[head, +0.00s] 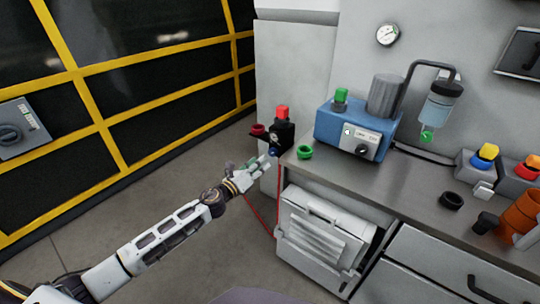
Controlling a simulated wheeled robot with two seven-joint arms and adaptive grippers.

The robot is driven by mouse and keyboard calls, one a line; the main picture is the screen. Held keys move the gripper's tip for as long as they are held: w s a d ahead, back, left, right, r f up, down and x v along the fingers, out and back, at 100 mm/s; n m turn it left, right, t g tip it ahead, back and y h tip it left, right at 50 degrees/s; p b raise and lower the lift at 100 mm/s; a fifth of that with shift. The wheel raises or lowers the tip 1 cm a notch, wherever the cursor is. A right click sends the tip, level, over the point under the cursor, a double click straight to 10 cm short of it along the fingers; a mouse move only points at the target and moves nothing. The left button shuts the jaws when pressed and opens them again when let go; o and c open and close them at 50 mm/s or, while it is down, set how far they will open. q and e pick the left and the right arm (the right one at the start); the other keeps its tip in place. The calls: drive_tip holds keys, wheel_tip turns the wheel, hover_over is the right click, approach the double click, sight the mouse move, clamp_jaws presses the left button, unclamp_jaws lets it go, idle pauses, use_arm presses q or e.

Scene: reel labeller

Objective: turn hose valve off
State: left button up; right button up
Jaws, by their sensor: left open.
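A black block with a red cap (281,130) stands at the left end of the grey counter. A dark red ring (258,130) sits at its left side and a small blue part (272,152) on its lower front. A thin red hose (262,222) hangs below, in a loop near the counter's end. I cannot tell for sure which part is the hose valve's handle or how it is set. My left gripper (268,162) is open just below and in front of the black block, near the blue part. It looks empty; contact cannot be made out. My right gripper is out of view.
A green ring (304,152) lies on the counter (420,190) beside a blue machine (352,130). A black ring (451,200) and coloured-button boxes (484,158) are farther right. A white louvred unit (318,240) stands below. The floor at left is clear.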

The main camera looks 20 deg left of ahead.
sight(271, 154)
use_arm(q)
drive_tip(key=shift+x, duration=3.85)
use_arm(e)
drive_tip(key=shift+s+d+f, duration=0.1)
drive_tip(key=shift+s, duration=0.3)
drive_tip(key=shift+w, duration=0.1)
use_arm(q)
drive_tip(key=c, duration=0.8)
drive_tip(key=shift+o, duration=0.2)
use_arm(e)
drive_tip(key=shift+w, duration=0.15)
